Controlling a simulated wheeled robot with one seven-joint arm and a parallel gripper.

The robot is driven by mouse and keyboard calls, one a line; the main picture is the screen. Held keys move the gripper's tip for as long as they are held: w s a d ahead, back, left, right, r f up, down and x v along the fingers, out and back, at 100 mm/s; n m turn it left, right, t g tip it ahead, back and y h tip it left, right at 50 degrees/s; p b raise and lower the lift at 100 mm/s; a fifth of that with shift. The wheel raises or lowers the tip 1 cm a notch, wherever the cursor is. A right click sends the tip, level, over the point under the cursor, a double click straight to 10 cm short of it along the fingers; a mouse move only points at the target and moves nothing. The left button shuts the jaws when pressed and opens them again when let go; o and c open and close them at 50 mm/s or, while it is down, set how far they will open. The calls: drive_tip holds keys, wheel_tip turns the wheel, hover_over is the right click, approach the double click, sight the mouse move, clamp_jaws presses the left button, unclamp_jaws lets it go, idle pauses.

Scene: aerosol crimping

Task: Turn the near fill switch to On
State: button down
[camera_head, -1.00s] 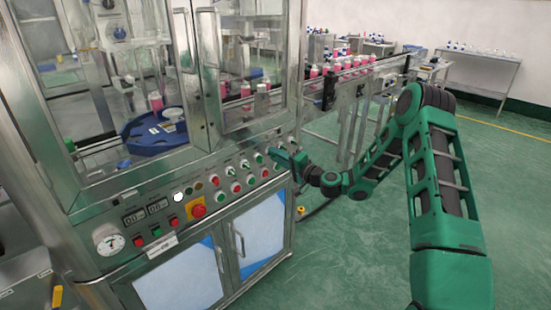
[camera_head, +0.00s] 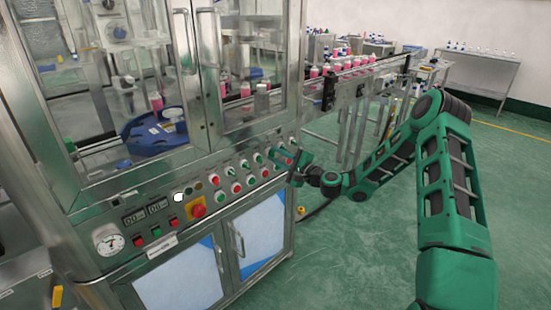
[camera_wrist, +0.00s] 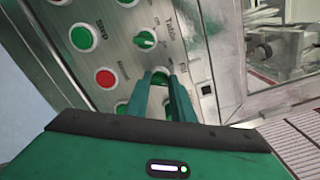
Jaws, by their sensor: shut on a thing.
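The steel control panel (camera_head: 200,195) of the machine carries rotary switches, buttons and lamps. In the wrist view, my gripper (camera_wrist: 161,84) is shut on a switch at the panel's right end, taken to be the near fill switch (camera_wrist: 160,73). The fingers hide most of it, so its pointing direction and label cannot be read clearly. Another green rotary switch (camera_wrist: 145,40), with a Turntable label, is just above it. In the head view, my gripper (camera_head: 281,155) is at the panel's upper right corner and covers the switch there.
A green button (camera_wrist: 84,37) and a red button (camera_wrist: 105,77) lie left of the fingers in the wrist view. A red emergency stop (camera_head: 198,210) is farther left on the panel. A conveyor with pink bottles (camera_head: 340,63) runs behind. The green floor at right is open.

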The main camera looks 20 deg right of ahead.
drive_tip(key=shift+d+f+m, duration=0.2)
drive_tip(key=shift+f+m, duration=0.1)
drive_tip(key=c, duration=1.8)
unclamp_jaws()
drive_tip(key=shift+o, duration=1.4)
drive_tip(key=shift+r, duration=0.15)
drive_tip(key=v, duration=1)
drive_tip(key=shift+s+d, duration=0.15)
drive_tip(key=shift+s, duration=0.15)
